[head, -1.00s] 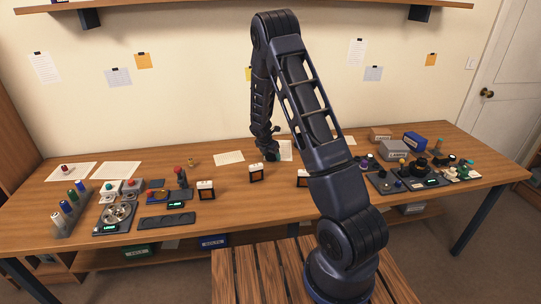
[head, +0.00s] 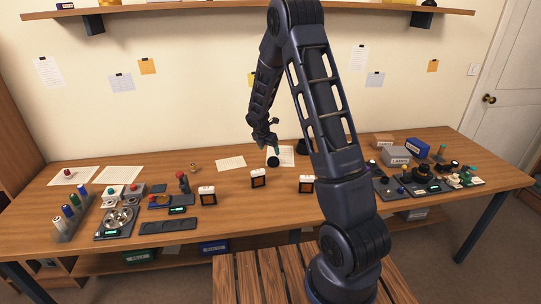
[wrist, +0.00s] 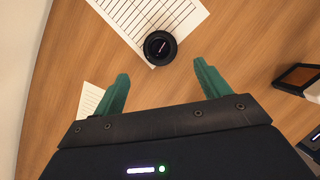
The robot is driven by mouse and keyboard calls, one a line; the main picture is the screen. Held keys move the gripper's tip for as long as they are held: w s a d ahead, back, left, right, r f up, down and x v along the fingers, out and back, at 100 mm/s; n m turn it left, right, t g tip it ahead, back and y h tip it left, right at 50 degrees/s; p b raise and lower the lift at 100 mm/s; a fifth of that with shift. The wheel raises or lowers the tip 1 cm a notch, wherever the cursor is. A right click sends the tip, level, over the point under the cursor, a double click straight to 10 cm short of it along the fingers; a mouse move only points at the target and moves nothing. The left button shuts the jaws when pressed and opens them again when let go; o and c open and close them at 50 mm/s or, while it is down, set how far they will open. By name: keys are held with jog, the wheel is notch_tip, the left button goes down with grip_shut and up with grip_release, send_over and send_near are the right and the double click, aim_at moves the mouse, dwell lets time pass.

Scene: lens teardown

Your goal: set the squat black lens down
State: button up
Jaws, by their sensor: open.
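The squat black lens (wrist: 160,47) stands on the wooden table, over the corner of a lined white sheet (wrist: 133,12). In the head view the lens (head: 273,162) is a small dark disc just below my fingers, near the table's back. My gripper (wrist: 162,76) is open, with its two green fingers spread wide. The lens lies in front of the gap between the fingertips and touches neither. In the head view my gripper (head: 275,150) is small and partly hidden by its own wrist.
An orange-faced block (head: 258,179) and a second one (head: 306,184) stand in front of the lens. A dark object (head: 302,146) is partly hidden behind my arm. Lens parts and boxes (head: 397,156) crowd the right side. Trays and a battery rack (head: 75,218) fill the left.

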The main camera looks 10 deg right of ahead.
jog(key=s+d+r+m+y, duration=0.1)
jog(key=s+d+r+m, duration=0.3)
jog(key=s+r+m, duration=0.6)
jog(key=s+d+r+m, duration=0.4)
jog(key=s+r, duration=0.4)
jog(key=r, duration=0.6)
jog(key=s+r+m+y, duration=0.1)
jog(key=s+r+m, duration=0.2)
jog(key=s, duration=0.9)
jog(key=s+r+m+t+y, duration=0.1)
jog(key=s+r+m, duration=0.2)
jog(key=s+m, duration=0.7)
jog(key=s+d, duration=0.1)
jog(key=s, duration=0.1)
jog(key=shift+s+r, duration=0.15)
jog(key=shift+s, duration=0.15)
